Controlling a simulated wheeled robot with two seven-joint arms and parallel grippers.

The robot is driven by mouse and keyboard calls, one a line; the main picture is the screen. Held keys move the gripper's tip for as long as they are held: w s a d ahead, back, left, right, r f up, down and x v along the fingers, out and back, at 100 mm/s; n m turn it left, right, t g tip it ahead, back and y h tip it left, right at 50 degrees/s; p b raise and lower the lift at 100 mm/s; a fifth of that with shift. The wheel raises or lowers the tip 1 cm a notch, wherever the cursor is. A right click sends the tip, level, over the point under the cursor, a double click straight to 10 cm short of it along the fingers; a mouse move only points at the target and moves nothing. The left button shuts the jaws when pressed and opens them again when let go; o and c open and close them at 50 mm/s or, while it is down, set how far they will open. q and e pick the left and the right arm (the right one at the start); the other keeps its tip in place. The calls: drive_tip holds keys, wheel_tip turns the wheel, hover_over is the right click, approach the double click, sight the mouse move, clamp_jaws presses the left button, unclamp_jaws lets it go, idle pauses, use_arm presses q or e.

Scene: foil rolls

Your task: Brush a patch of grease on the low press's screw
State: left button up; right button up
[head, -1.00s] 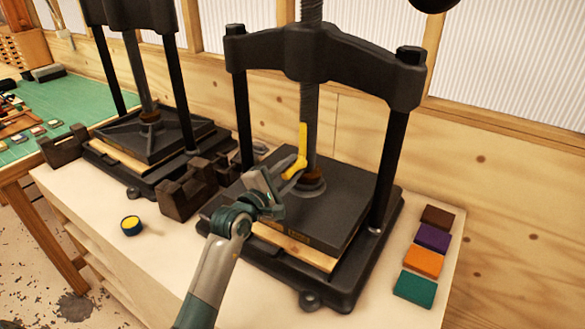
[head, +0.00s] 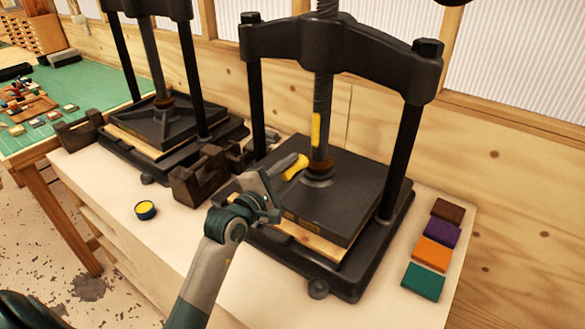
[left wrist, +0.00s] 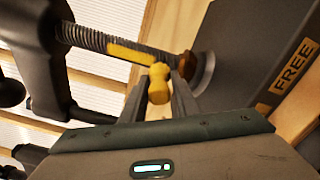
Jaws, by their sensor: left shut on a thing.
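The near press stands in the middle of the head view, with a threaded upright screw (head: 323,100) and a dark platen (head: 345,200). A yellow patch (head: 316,130) lies along the screw; it also shows in the left wrist view (left wrist: 130,50). My left gripper (head: 279,176) is shut on a yellow-ended brush (head: 296,167), low beside the screw and left of it. My right gripper is out of view.
A small tin with yellow contents (head: 145,210) stands on the pale bench top. A second press (head: 150,130) and dark blocks (head: 200,175) are on the left. Coloured blocks (head: 432,254) lie at the right. The platen carries a "FREE" label (left wrist: 293,72).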

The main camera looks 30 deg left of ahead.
sight(282, 177)
use_arm(q)
drive_tip(key=shift+s+a, duration=0.2)
drive_tip(key=shift+s, duration=1.3)
